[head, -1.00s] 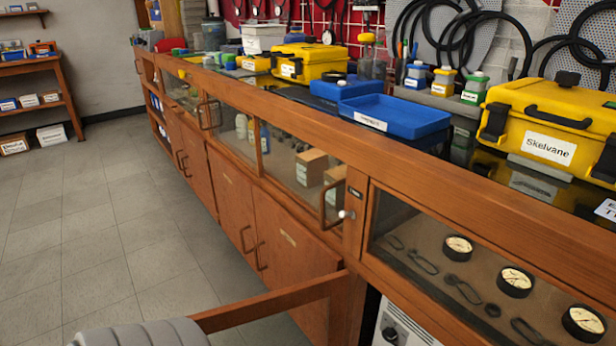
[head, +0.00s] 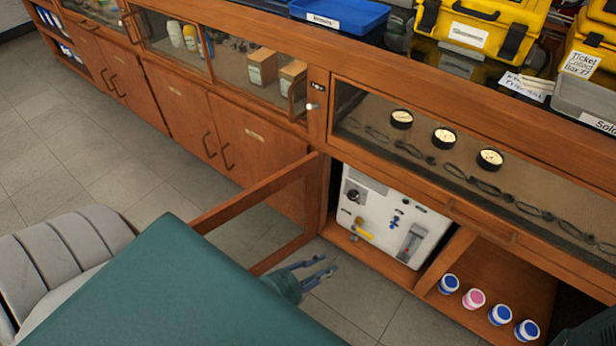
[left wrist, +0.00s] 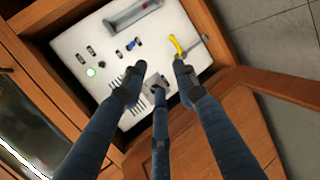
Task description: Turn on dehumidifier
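A white machine (head: 385,220), which I take to be the dehumidifier, sits in an open cabinet under the bench. Its front has a black knob (head: 353,195), a yellow-handled valve (head: 362,234), small blue fittings (head: 397,214) and a clear gauge (head: 411,241). The left wrist view shows its panel (left wrist: 108,52) tilted, with a green lamp (left wrist: 91,72) and the yellow handle (left wrist: 177,44). My left gripper (head: 322,272) is low in front of the machine, fingers spread and empty. In the left wrist view its fingertips (left wrist: 158,78) overlap the panel's dark knob area; contact cannot be told.
An open wooden glass-panelled door (head: 255,200) stands out left of the machine, beside my left arm. A divider (head: 448,262) separates it from several blue and pink-lidded jars (head: 473,299). Gauges (head: 444,137) lie behind glass above. Grey floor (head: 350,300) is free in front.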

